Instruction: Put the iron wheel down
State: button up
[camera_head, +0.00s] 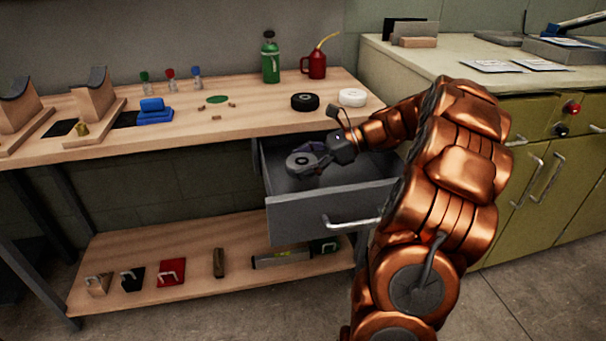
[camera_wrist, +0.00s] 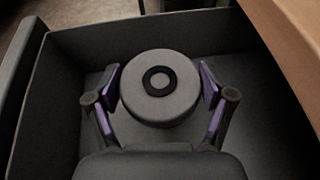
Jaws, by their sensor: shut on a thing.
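The iron wheel (camera_wrist: 158,107) is a grey disc with a dark ring at its centre. My gripper (camera_wrist: 160,85) is shut on it, with a finger on each side of the rim in the wrist view. In the head view the wheel (camera_head: 299,162) and my gripper (camera_head: 312,154) are inside the open grey drawer (camera_head: 320,219) under the workbench. The wheel looks roughly level. I cannot tell whether its underside touches the drawer floor.
The workbench top (camera_head: 240,118) overhangs the drawer's back. On it are a black wheel (camera_head: 305,101), a white wheel (camera_head: 352,97), a green bottle (camera_head: 270,58) and a red oil can (camera_head: 316,64). The drawer walls surround my gripper closely. The drawer floor around the wheel looks empty.

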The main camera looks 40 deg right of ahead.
notch_tip(320, 180, down, 3)
jog(key=shift+r+b, duration=0.1)
jog(key=shift+b, duration=0.35)
jog(key=shift+f+p, duration=0.35)
jog(key=shift+p, duration=0.05)
